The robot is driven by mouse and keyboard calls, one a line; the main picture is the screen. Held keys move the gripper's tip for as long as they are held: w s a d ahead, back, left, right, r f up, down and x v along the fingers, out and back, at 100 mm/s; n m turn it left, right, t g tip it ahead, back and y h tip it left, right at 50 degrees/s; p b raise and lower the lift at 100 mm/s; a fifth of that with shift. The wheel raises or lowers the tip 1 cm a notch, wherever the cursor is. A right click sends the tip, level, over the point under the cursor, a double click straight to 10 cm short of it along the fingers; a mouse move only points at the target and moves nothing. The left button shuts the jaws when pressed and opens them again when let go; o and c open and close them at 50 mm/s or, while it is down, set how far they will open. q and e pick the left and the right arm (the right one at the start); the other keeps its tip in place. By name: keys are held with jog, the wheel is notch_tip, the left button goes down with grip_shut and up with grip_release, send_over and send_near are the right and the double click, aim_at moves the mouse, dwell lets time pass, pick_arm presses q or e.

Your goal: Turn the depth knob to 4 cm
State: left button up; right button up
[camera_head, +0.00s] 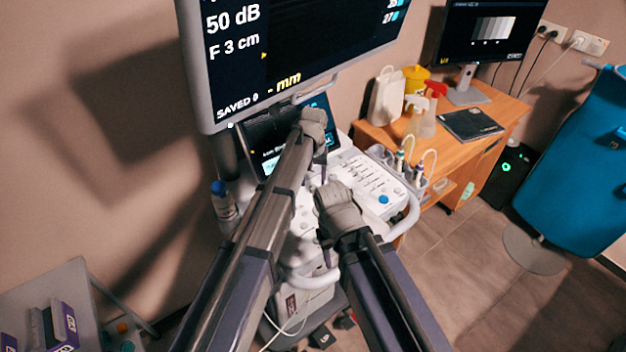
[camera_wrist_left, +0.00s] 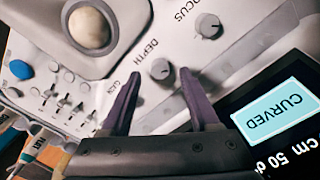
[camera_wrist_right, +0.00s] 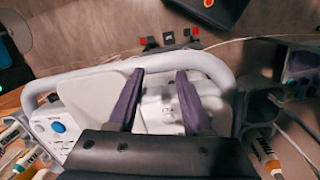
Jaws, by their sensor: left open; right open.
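The depth knob (camera_wrist_left: 160,69) is a small grey dial beside the printed word DEPTH on the white ultrasound panel (camera_wrist_left: 110,90). In the left wrist view it appears between the tips of my open left gripper (camera_wrist_left: 160,77); I cannot tell whether the fingers are around it or still above it. In the head view my left gripper (camera_head: 321,157) is over the panel and the knob cannot be made out. My right gripper (camera_wrist_right: 159,75) is open and empty, above the panel's front near the white handle rail. The big monitor (camera_head: 290,50) reads 50 dB and F 3 cm; no depth value is legible.
The focus knob (camera_wrist_left: 208,25) sits close to the depth knob. A trackball (camera_wrist_left: 89,28) and sliders (camera_wrist_left: 68,97) share the panel. A lit touch screen (camera_wrist_left: 285,108) stands by it. A wooden desk (camera_head: 440,150) with bottles is to the right.

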aim_at(313, 187)
pick_arm(q)
notch_tip(313, 187, up, 6)
jog(key=p, duration=0.5)
jog(key=shift+r, duration=0.1)
jog(key=s+a+m, duration=0.1)
jog(key=s+a, duration=0.2)
jog(key=s, duration=1)
jog(key=s+a+m+y, duration=0.1)
jog(key=s+a+m, duration=0.1)
jog(key=s, duration=1.2)
jog(key=shift+a, duration=0.4)
jog(key=shift+d, duration=0.1)
